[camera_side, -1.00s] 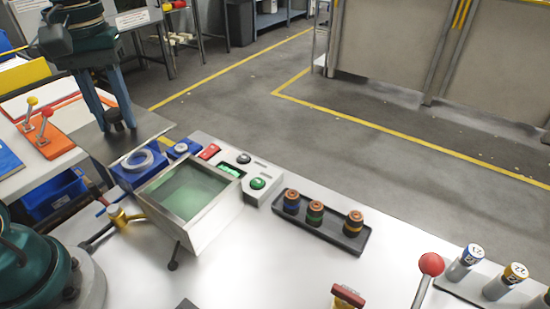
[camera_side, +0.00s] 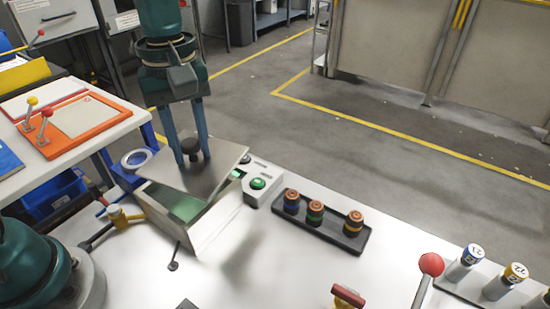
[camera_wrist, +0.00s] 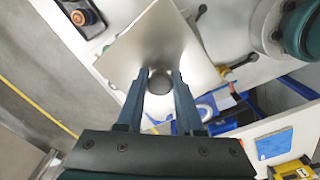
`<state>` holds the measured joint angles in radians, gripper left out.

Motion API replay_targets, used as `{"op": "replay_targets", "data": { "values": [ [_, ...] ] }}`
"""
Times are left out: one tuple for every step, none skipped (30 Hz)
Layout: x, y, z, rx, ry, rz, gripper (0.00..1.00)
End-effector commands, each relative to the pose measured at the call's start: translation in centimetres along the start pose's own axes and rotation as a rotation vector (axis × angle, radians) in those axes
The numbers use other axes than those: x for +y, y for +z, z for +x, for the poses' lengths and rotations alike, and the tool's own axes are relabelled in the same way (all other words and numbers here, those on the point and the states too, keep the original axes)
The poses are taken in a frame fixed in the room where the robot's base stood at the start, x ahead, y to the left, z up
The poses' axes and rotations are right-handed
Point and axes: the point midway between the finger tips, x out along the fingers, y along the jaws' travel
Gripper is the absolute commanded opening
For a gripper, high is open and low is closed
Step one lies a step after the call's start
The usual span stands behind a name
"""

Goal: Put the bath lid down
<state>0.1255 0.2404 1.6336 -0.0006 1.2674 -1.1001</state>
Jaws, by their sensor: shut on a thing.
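My gripper (camera_side: 190,156) is shut on the dark round knob of the bath lid (camera_side: 216,170), a flat square grey metal plate. The lid is held level above the open bath (camera_side: 202,238), a metal box with green liquid, and hides much of its opening. The liquid still shows along the front. The lid appears turned relative to the bath and apart from it; the exact gap is hard to tell. In the wrist view, the lid (camera_wrist: 150,45) fills the middle, with the knob between the fingers of my gripper (camera_wrist: 160,82).
A control panel with a green button (camera_side: 258,183) stands right of the bath. A black tray (camera_side: 350,243) holds several ringed cylinders. A yellow-handled valve (camera_side: 122,217) sits at the bath's left. A red-ball lever (camera_side: 431,265) is at front right.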

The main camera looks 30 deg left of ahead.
Motion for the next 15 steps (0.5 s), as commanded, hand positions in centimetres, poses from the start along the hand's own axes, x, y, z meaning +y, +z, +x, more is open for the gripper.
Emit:
{"op": "replay_targets", "data": {
  "values": [
    [0.5, 1.4, 0.4, -0.001, -0.002, 0.041, 0.00],
    [0.7, 2.0, 0.7, -0.001, -0.002, 0.064, 0.00],
    [0.8, 2.8, 0.9, -0.001, -0.003, 0.093, 0.00],
    [0.9, 3.4, 1.0, -0.001, -0.002, 0.113, 0.00],
    [1.0, 3.8, 1.1, 0.000, -0.001, 0.131, 0.00],
    [1.0, 4.3, 1.3, -0.001, -0.001, 0.149, 0.00],
    [1.1, 4.7, 1.4, -0.001, -0.001, 0.161, 0.00],
    [1.1, 4.9, 1.4, 0.000, -0.001, 0.170, 0.00],
    [1.2, 5.2, 1.5, 0.000, -0.001, 0.181, 0.00],
    [1.2, 5.5, 1.6, 0.000, 0.000, 0.187, 0.00],
    [1.3, 5.8, 1.8, 0.000, 0.000, 0.191, 0.00],
    [1.4, 6.4, 2.1, -0.001, -0.002, 0.195, 0.00],
    [1.6, 6.8, 2.3, -0.001, -0.002, 0.198, 0.00],
    [1.7, 7.4, 2.7, -0.001, -0.003, 0.199, 0.00],
    [1.8, 8.2, 3.2, -0.002, -0.005, 0.201, 0.00]
  ]
}}
